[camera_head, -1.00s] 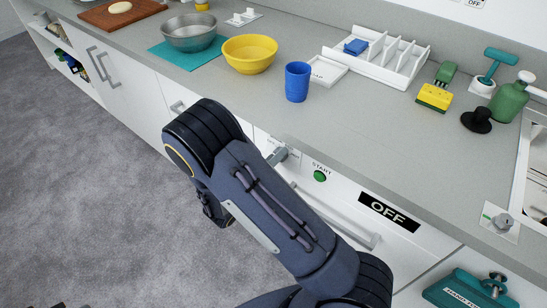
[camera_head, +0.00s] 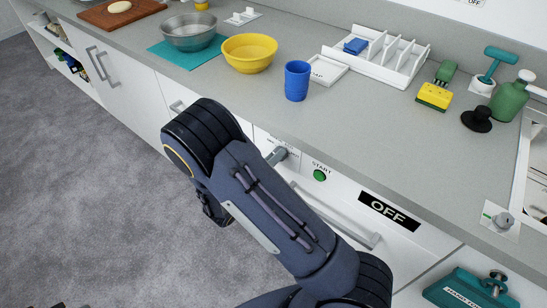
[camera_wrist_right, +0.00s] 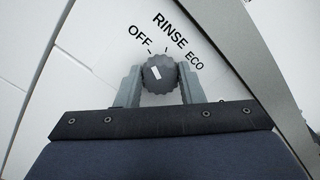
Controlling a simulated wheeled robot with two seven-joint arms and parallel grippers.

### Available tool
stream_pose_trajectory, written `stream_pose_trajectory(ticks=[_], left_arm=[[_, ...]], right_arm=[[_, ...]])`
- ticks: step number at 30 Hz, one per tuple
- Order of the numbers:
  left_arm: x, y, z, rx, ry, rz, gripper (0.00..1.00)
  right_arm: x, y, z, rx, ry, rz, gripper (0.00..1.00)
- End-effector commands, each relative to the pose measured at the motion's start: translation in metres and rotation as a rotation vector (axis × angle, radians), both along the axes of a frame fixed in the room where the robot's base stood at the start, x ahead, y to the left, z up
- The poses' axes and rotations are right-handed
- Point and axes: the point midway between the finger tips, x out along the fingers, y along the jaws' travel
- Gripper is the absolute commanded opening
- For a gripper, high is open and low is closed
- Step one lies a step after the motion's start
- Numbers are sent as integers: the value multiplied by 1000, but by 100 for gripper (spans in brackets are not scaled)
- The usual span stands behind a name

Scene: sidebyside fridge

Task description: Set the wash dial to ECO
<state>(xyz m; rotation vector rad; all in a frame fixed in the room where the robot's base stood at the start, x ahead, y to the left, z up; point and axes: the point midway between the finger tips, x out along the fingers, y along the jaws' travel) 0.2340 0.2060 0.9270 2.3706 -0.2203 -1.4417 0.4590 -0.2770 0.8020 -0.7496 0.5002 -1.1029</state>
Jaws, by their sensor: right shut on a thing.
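The wash dial (camera_wrist_right: 159,70) is a small grey ribbed knob with a white mark, seen in the right wrist view. Its mark tilts up and left, toward the OFF label and its tick. RINSE stands above the dial to the right and ECO further right. My right gripper (camera_wrist_right: 159,82) has one finger on each side of the knob and is shut on it.
A black OFF display (camera_head: 389,212) and a long handle (camera_head: 350,222) are on the same front, right of the dial. The grey counter (camera_head: 350,130) above holds a blue cup (camera_head: 297,82) and a yellow bowl (camera_head: 249,53). The floor at left is clear.

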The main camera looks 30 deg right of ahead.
Motion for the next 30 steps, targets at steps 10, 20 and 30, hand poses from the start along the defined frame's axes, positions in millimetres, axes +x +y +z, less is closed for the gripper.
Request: stream_pose_trajectory(ticks=[10,20,30], left_arm=[[0,0,-12,0,0,0,0],[0,0,-26,0,0,0,0],[0,0,-45,0,0,0,0]], right_arm=[[-1,0,-1,110,-263,0,12],[-3,-1,-1,230,-553,0,12],[-4,-1,-2,355,-852,0,12]])
